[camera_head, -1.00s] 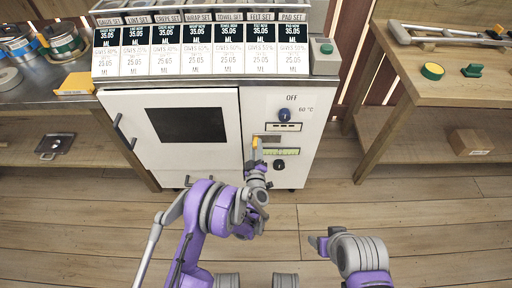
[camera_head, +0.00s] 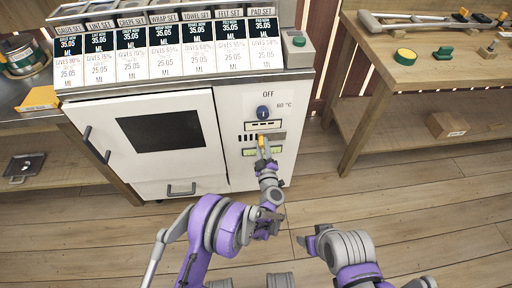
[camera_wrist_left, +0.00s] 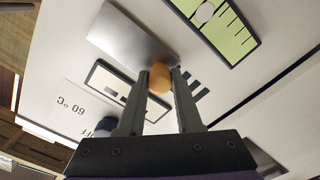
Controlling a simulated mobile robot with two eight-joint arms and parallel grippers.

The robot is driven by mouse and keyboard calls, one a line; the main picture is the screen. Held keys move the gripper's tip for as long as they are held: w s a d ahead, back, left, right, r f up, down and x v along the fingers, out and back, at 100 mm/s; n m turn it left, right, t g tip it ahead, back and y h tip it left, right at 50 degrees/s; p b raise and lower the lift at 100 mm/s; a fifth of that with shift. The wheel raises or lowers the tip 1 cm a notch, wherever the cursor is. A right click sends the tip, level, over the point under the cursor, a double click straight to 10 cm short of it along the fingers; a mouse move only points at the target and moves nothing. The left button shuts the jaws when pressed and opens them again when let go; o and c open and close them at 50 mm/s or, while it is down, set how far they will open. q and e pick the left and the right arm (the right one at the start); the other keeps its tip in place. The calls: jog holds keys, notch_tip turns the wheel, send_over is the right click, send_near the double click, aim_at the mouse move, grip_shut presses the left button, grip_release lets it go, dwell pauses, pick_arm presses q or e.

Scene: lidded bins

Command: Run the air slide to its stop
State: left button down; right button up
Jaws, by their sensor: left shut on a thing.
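The air slide is a grey metal plate (camera_wrist_left: 132,34) with an orange knob (camera_wrist_left: 160,78) on the white control panel (camera_head: 288,150). The orange knob also shows in the head view (camera_head: 262,141). My left gripper (camera_wrist_left: 161,72) is shut on this knob, one finger at each side. In the wrist view a few black vent bars (camera_wrist_left: 195,88) show beside the knob, on the side away from the plate. In the head view vent bars show left of my fingers. My right gripper (camera_head: 308,243) is low, well away from the panel; its finger opening is unclear.
A blue dial (camera_head: 262,112) marked OFF and 60 °C sits above the slide, and a green scale (camera_wrist_left: 226,28) below it. A white door (camera_head: 150,146) is at left. A wooden bench (camera_head: 425,77) stands at right. The floor between is clear.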

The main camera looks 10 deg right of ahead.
pick_arm(q)
jog(key=c, duration=0.6)
grip_release()
jog(key=s+p, duration=0.1)
jog(key=s, duration=1)
jog(key=shift+w, duration=0.1)
